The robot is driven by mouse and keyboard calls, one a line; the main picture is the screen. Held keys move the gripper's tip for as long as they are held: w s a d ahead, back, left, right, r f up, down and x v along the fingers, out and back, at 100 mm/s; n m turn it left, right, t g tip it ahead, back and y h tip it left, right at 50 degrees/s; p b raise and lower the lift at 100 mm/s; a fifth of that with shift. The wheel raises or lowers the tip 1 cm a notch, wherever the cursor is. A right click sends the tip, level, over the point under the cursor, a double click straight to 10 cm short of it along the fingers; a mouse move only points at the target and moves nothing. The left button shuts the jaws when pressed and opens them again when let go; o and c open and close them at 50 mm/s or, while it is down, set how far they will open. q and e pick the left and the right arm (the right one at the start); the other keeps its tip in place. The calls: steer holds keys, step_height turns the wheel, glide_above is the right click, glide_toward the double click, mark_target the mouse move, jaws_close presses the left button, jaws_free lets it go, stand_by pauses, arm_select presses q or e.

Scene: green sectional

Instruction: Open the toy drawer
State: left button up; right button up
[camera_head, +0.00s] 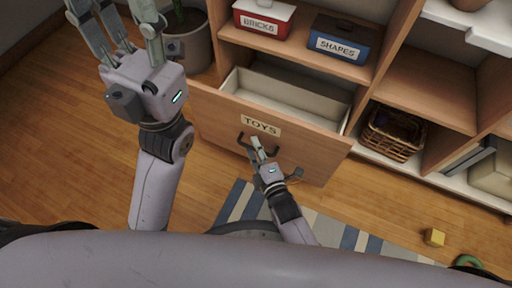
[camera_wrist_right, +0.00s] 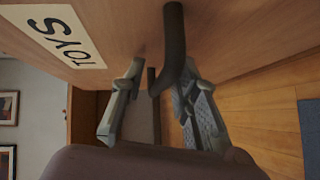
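The wooden toy drawer (camera_head: 300,160) has a "TOYS" label (camera_head: 261,125) and a dark handle (camera_head: 243,141). It is pulled well out of the shelf unit, and its pale inside looks empty where I can see it. My right gripper (camera_head: 262,150) is at the handle on the drawer front. In the right wrist view its two fingers (camera_wrist_right: 158,100) are spread apart, with the dark handle (camera_wrist_right: 174,45) between them, closer to the right finger. I cannot tell if they touch it. My left gripper (camera_head: 120,35) is raised at the upper left, with its fingers spread and empty.
A red "BRICKS" box (camera_head: 262,18) and a blue "SHAPES" box (camera_head: 338,40) stand on the shelf above the drawer. A wicker basket (camera_head: 392,135) sits right of it. A plant pot (camera_head: 190,40) stands left. A yellow block (camera_head: 434,237) lies on the floor.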

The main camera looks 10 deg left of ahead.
steer(key=v, duration=1.2)
stand_by(0.5)
